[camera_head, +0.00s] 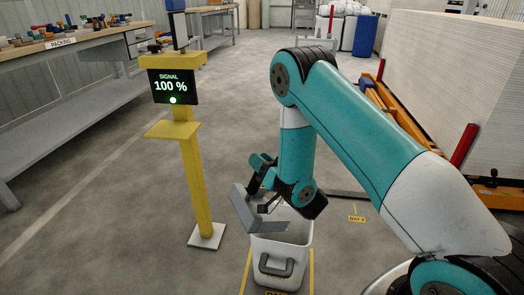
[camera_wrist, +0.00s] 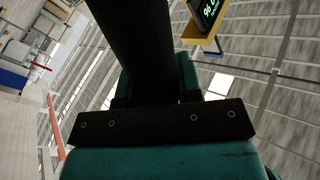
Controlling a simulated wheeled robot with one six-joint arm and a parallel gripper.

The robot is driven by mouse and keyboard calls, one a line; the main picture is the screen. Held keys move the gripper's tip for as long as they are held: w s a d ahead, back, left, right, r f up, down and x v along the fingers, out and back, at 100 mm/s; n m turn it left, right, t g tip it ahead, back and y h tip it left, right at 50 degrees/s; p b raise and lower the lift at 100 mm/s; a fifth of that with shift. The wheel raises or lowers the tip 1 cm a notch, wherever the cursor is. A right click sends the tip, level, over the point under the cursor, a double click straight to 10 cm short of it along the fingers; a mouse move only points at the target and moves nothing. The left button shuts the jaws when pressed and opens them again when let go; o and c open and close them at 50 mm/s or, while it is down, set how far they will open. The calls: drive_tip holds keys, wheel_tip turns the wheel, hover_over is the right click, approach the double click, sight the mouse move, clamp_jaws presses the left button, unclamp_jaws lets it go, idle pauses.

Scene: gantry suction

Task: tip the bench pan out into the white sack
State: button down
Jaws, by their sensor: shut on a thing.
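The bench pan (camera_head: 243,208) is grey and shows in the head view, steeply tilted above the left side of the white container's mouth. The white container (camera_head: 268,248), which the task calls a sack, stands upright on the floor and looks like a stiff bin with a dark handle on its front. My gripper (camera_head: 264,209) is shut on the pan, above the container's opening. The inside of the pan and most of the container's inside are hidden. In the wrist view, dark gripper parts (camera_wrist: 155,122) fill the middle, and I cannot make out the pan.
A yellow post (camera_head: 190,170) with a screen (camera_head: 173,86) reading "SIGNAL 100 %" stands left of the container. A packing bench (camera_head: 75,92) with small coloured items is at far left. A pale stack (camera_head: 455,80) on an orange frame stands right. Floor between is open.

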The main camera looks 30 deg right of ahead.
drive_tip(key=shift+s+a+r+n+y, duration=0.1)
drive_tip(key=shift+a+r+n+y, duration=0.15)
drive_tip(key=shift+a+n, duration=0.25)
drive_tip(key=a+f+n+g+b, duration=0.1)
drive_tip(key=a+n+b, duration=0.3)
drive_tip(key=a, duration=0.3)
drive_tip(key=shift+a+g+b, duration=0.15)
drive_tip(key=shift+g+b, duration=0.25)
drive_tip(key=shift+b, duration=0.5)
